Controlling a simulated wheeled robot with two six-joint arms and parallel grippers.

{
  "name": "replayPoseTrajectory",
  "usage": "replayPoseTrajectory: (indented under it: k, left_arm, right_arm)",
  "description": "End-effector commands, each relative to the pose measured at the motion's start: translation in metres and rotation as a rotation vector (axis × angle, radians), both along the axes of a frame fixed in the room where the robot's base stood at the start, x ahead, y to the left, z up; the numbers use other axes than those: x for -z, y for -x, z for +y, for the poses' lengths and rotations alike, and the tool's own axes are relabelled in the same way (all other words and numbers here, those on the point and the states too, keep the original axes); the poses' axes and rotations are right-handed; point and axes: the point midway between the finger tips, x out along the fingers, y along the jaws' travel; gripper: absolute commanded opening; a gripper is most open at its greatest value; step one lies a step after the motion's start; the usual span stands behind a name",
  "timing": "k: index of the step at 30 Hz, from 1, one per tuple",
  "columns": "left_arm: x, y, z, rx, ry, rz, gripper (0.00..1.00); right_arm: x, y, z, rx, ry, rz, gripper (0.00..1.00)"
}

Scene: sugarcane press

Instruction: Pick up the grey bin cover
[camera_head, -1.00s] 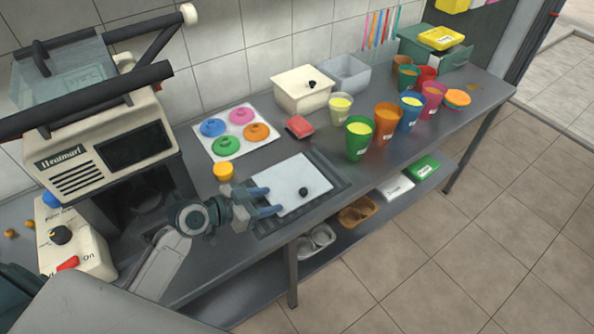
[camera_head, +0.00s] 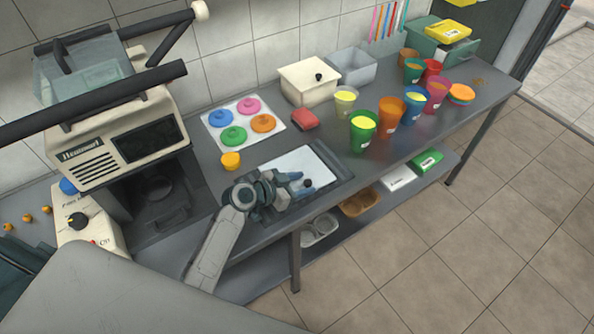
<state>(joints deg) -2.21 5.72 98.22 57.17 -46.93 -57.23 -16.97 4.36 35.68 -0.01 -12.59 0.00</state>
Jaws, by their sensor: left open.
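The grey bin cover (camera_head: 309,162) is a flat, pale panel with a small black knob (camera_head: 307,184). It lies on a dark recessed tray in the counter. My left gripper (camera_head: 301,184) is open over the cover's near part, its blue-grey fingers at the knob. I cannot tell whether they touch it. The gripper hides part of the cover's near left side. The open grey bin (camera_head: 352,72) stands at the back, beside a cream bin (camera_head: 309,82) that has its lid on. My right gripper is not in view.
Several coloured cups (camera_head: 388,115) stand on the counter to the right. The press machine (camera_head: 125,145) stands left. Trays lie on the shelf below.

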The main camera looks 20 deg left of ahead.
Motion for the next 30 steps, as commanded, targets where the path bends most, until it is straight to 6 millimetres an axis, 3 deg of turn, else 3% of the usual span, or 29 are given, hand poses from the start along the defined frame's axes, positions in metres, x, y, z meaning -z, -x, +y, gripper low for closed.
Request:
replayPoseTrajectory:
  k: [8, 16, 30]
  left_arm:
    - [0.002, -0.003, -0.002, 0.001, -0.002, 0.000, 0.47]
    - [0.002, -0.003, -0.002, 0.000, -0.001, 0.000, 0.00]
    - [-0.008, -0.003, -0.002, 0.001, -0.003, -0.003, 0.00]
  right_arm:
    - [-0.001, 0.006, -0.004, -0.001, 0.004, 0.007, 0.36]
    - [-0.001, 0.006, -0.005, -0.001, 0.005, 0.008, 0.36]
    - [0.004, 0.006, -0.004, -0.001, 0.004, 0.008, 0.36]
